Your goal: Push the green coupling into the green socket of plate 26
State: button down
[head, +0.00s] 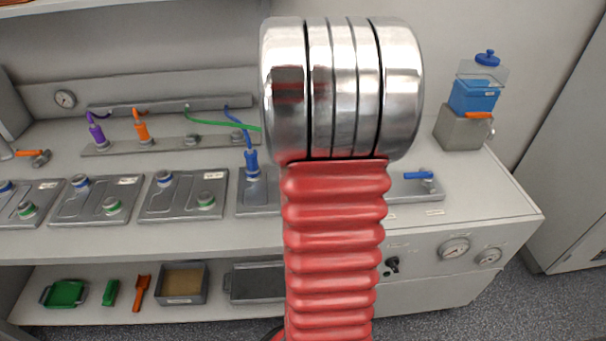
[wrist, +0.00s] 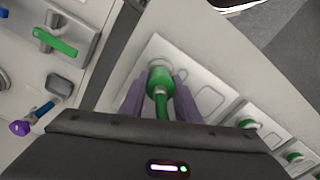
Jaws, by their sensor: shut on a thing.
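In the wrist view, my gripper (wrist: 160,93) is shut on the green coupling (wrist: 159,78), with a purple-grey finger on each side. The coupling's front end is at a pale round socket (wrist: 156,62) on a light plate (wrist: 190,67). I cannot tell whether it touches or is seated. No plate number is readable. In the head view, my red and silver arm hides the gripper, the coupling and part of a plate (head: 258,204). A blue coupling (head: 251,162) stands upright in that plate. The green hose (head: 215,123) runs from the back rail behind my arm.
Several plates with blue and green sockets, such as one plate (head: 155,207), line the bench to the left. A purple coupling (head: 96,130) and an orange coupling (head: 141,129) stand at the back. A blue-handled valve (head: 420,176) and a blue container (head: 474,97) are at right.

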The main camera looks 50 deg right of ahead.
jog(key=shift+f, duration=0.5)
jog(key=c, duration=1.3)
grip_release()
jog(key=shift+o, duration=0.7)
jog(key=o, duration=0.3)
jog(key=shift+r, duration=0.2)
notch_tip(320, 180, up, 14)
jog(key=shift+f, duration=0.25)
